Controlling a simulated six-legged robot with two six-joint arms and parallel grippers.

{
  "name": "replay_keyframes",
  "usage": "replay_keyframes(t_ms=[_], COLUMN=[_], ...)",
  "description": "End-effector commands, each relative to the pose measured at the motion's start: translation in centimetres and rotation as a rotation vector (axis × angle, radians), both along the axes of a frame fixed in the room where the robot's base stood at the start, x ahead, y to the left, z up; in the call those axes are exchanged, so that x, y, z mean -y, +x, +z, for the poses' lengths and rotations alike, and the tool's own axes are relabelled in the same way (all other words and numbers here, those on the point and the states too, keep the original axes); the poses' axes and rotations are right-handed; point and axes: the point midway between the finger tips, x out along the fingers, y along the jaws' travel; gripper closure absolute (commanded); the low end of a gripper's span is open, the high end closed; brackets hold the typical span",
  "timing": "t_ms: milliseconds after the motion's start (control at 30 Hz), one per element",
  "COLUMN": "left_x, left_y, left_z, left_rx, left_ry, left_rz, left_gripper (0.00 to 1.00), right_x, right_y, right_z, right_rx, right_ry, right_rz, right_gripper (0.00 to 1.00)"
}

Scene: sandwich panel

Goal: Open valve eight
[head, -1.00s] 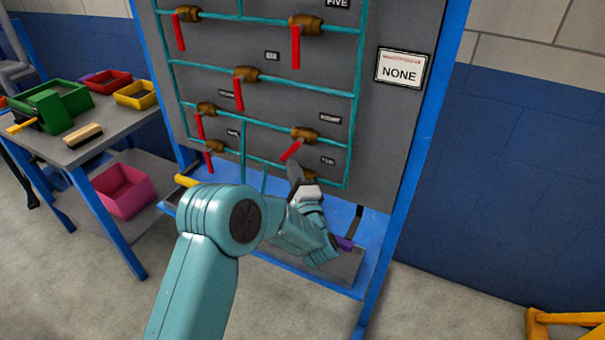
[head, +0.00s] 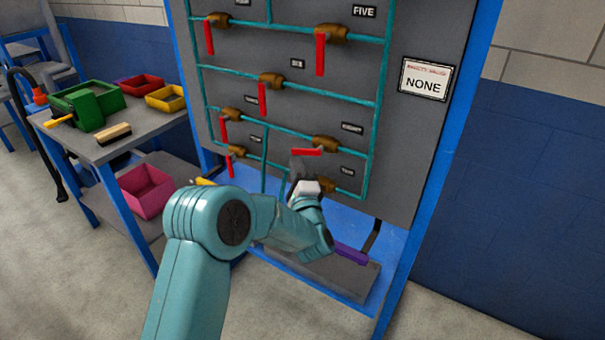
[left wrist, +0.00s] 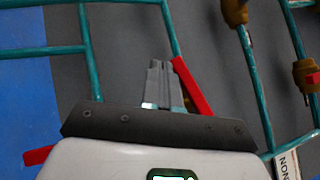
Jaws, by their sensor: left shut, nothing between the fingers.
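Valve eight is a brown valve body (head: 325,144) on a teal pipe, with the EIGHT label (head: 352,128) just right of it. Its red handle (head: 306,152) points left, close to horizontal and nearly in line with the pipe. My left gripper (head: 298,168) is shut and empty, right under the handle's outer part. In the left wrist view the shut fingers (left wrist: 158,82) lie beside the red handle (left wrist: 192,86) and look close to touching it; contact is unclear. My right gripper is not in view.
Below is the valve labelled TEN (head: 326,185), partly hidden by my gripper. Other valves, such as the one under SIX (head: 272,80), have handles hanging down. A sign (head: 426,79) reads NONE. A grey table (head: 150,118) with bins stands left.

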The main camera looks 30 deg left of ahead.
Motion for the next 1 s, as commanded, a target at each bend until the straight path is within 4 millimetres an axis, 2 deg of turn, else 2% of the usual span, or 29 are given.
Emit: replay_keyframes(t_ms=[433,1000], left_x=[-0.65,-0.74], left_y=[0.04,0.05], left_z=[1.04,1.15], left_rx=[0.001,0.001], left_ry=[0.0,0.001], left_rz=[-0.001,0.0], left_gripper=[1.0,1.0], right_x=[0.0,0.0], right_y=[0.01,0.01], right_z=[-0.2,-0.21], right_rx=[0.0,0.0], right_ry=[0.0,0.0], right_rz=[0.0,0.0], right_gripper=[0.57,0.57])
